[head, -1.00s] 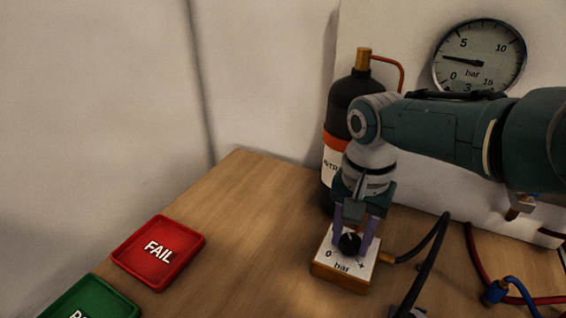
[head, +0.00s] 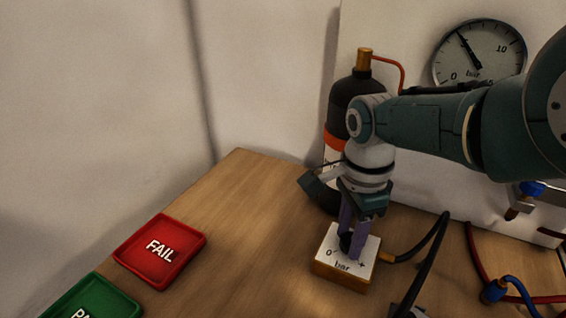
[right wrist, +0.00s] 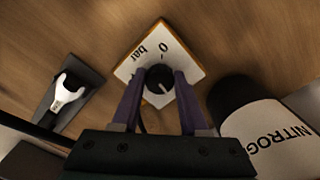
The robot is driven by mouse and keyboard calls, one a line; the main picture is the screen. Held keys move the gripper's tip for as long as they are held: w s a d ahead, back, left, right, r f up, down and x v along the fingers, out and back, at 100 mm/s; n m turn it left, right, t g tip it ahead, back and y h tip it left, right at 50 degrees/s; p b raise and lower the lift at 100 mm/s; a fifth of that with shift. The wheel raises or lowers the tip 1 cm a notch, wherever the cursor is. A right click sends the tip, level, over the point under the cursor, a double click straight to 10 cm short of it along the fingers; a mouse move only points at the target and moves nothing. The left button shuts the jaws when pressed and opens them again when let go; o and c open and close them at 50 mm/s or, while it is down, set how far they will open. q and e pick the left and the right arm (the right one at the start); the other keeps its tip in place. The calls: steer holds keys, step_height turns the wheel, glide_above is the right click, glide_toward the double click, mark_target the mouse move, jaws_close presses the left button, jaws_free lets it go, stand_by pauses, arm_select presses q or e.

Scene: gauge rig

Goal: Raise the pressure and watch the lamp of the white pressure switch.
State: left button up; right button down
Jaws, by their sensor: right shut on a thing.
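A small white-topped regulator box (head: 330,262) marked "0", "+" and "bar" sits on the table, its black knob (head: 344,242) on top. My right gripper (head: 350,238) points down and is shut on the knob; the right wrist view shows the knob (right wrist: 160,82) between both fingers. The round gauge (head: 500,60) hangs on the panel behind, its needle pointing up and left at about the 5 mark; my arm hides its lower part. I cannot make out the white pressure switch or its lamp. My left gripper is not in view.
A black nitrogen bottle (head: 366,95) stands behind the box. A red FAIL tray (head: 160,250) and a green tray (head: 92,300) lie at the left. Hoses and a blue fitting (head: 495,290) lie at the right. The table between trays and box is clear.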

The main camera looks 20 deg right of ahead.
mark_target(349, 240)
steer(key=shift+m, duration=0.4)
steer(key=shift+c, duration=2.1)
jaws_free()
step_height(349, 240, up, 9)
steer(key=p, duration=0.8)
steer(key=shift+f, duration=0.1)
steer(key=shift+r+p, duration=0.35)
steer(key=shift+r, duration=0.25)
